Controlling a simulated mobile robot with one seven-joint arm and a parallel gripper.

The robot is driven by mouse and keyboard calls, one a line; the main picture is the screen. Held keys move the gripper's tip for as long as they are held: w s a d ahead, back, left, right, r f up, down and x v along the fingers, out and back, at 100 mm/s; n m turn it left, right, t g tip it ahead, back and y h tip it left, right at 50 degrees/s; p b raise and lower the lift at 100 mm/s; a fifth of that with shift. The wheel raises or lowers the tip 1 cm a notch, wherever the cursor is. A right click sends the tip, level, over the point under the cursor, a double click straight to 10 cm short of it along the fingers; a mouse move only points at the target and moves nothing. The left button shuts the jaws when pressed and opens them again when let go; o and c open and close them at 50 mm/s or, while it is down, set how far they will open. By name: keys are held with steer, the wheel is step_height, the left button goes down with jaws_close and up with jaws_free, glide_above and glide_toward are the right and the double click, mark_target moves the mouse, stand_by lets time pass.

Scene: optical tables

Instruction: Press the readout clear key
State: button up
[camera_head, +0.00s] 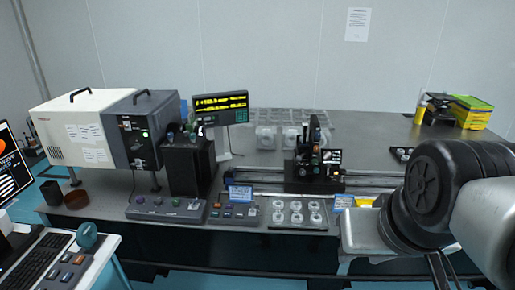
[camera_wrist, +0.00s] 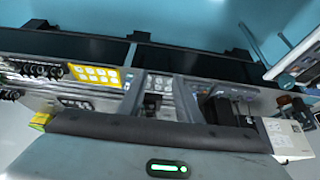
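The readout (camera_head: 212,104) is a dark display with yellow digits, standing on a post at the back of the optical table in the head view. A small block of greenish keys (camera_head: 242,116) sits at its lower right; their labels are too small to read, so I cannot tell which is the clear key. My arm is at the right of the head view, well apart from the readout. Thin dark parts at the bottom edge below it may belong to my gripper (camera_head: 440,272).
Two button boxes, one on the left (camera_head: 165,208) and one in the middle (camera_head: 234,214), line the table's front edge. A tray of round parts (camera_head: 297,214) lies beside them. A rail-mounted optical assembly (camera_head: 314,165) and a large white-and-grey instrument (camera_head: 90,130) stand behind.

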jaws_close()
stand_by(1.5)
